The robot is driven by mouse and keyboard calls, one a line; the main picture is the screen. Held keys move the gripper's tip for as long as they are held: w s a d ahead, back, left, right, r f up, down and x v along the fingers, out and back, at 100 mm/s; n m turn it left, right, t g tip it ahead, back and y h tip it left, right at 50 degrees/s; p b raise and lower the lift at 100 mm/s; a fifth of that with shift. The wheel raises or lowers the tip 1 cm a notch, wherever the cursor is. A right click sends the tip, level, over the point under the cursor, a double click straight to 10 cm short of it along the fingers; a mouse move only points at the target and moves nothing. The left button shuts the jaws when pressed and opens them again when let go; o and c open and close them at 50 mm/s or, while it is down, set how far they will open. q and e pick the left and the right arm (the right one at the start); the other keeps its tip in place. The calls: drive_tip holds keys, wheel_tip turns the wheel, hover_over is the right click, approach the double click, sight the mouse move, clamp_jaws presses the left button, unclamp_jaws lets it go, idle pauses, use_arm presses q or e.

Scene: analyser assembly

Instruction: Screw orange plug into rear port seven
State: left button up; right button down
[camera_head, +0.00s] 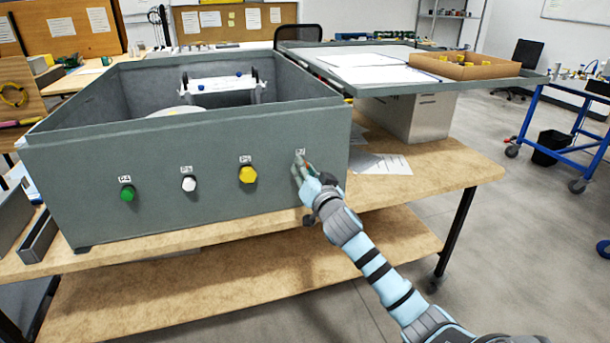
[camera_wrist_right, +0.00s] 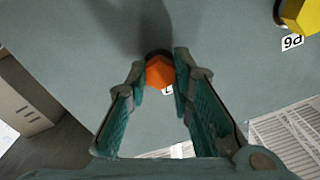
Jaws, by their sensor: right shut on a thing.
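The grey analyser housing (camera_head: 215,170) stands on the wooden bench, its wall with the ports facing me. My right gripper (camera_head: 303,168) is at the right end of that wall, just below a small port label (camera_head: 299,153). In the right wrist view the orange plug (camera_wrist_right: 160,71) sits between the fingertips of my right gripper (camera_wrist_right: 162,75), which is shut on it. The plug is against or very close to the wall; its thread and the port behind it are hidden. In the head view the fingers mostly hide the plug. My left gripper is not in view.
Green (camera_head: 127,193), white (camera_head: 189,184) and yellow (camera_head: 248,174) plugs sit in the same wall to the left. The yellow plug also shows in the wrist view (camera_wrist_right: 302,14). A grey lid (camera_head: 480,83) carrying a cardboard box (camera_head: 465,70) is to the right. Papers (camera_head: 380,163) lie on the bench.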

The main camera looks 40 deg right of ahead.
drive_tip(key=shift+f+m+b, duration=0.1)
drive_tip(key=shift+m+b, duration=0.3)
drive_tip(key=shift+m, duration=0.7)
drive_tip(key=c, duration=1.3)
unclamp_jaws()
drive_tip(key=shift+c, duration=0.2)
drive_tip(key=p+v, duration=0.1)
drive_tip(key=v, duration=0.6)
